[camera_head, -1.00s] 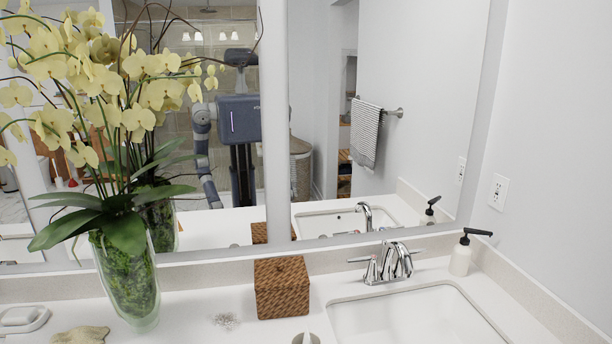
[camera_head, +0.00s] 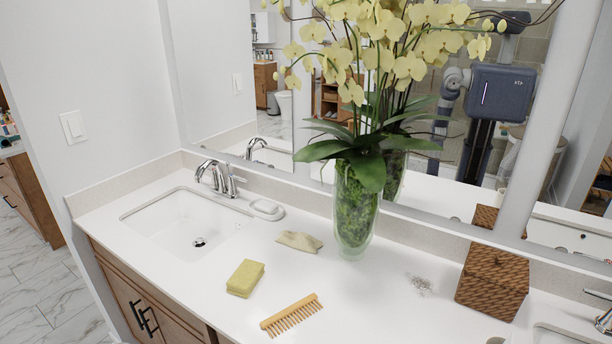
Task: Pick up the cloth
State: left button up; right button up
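A small crumpled beige cloth (camera_head: 299,241) lies flat on the white counter (camera_head: 330,285), between the left sink and the glass vase. Nothing covers it. Neither of my grippers shows directly in the head view. The mirror shows my body and part of an arm, but no gripper that I can make out.
A yellow sponge (camera_head: 245,278) and a wooden comb (camera_head: 291,315) lie in front of the cloth. The tall orchid vase (camera_head: 355,210) stands to its right, and a soap dish (camera_head: 267,209) and sink (camera_head: 180,225) to its left. A woven box (camera_head: 492,283) stands farther right.

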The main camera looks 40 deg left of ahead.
aim_at(244, 281)
jog(key=u, duration=1.8)
